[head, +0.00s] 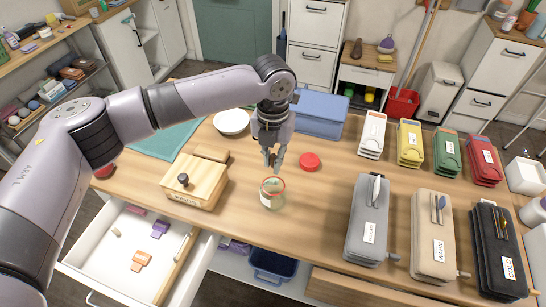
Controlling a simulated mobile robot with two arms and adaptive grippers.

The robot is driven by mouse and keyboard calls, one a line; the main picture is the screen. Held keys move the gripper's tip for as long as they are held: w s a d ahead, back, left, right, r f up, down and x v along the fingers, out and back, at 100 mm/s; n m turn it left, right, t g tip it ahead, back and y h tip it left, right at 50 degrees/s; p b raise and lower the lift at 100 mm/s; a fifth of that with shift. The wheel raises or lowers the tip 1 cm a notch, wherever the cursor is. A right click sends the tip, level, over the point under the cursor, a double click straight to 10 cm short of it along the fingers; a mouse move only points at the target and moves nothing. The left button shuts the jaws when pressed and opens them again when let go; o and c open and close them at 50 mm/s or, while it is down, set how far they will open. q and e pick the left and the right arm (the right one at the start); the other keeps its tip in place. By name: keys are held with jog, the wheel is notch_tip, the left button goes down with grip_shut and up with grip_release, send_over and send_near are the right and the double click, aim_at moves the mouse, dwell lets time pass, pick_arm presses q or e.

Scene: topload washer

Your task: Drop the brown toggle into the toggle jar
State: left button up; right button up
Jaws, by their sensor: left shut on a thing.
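The toggle jar (267,203) is a small clear glass jar with a reddish rim and some greenish content, standing open near the front edge of the table. My left gripper (272,165) points down just above and behind the jar's mouth, apart from it. It is shut on the brown toggle, which is too small between the fingertips to make out clearly. A round red lid (309,161) lies on the table to the right of the jar. My right gripper is not in view.
A wooden box (198,183) with a dark knob stands left of the jar. An open white drawer (115,255) with small colored pieces is at front left. A blue case (320,112) and white bowl (231,121) are behind. Labelled grey, beige and black cases (368,215) stand right.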

aim_at(273, 156)
pick_arm(q)
jog(key=o, duration=0.8)
jog(key=shift+c, duration=0.2)
jog(key=shift+r, duration=0.1)
notch_tip(273, 156, up, 12)
dwell(0.4)
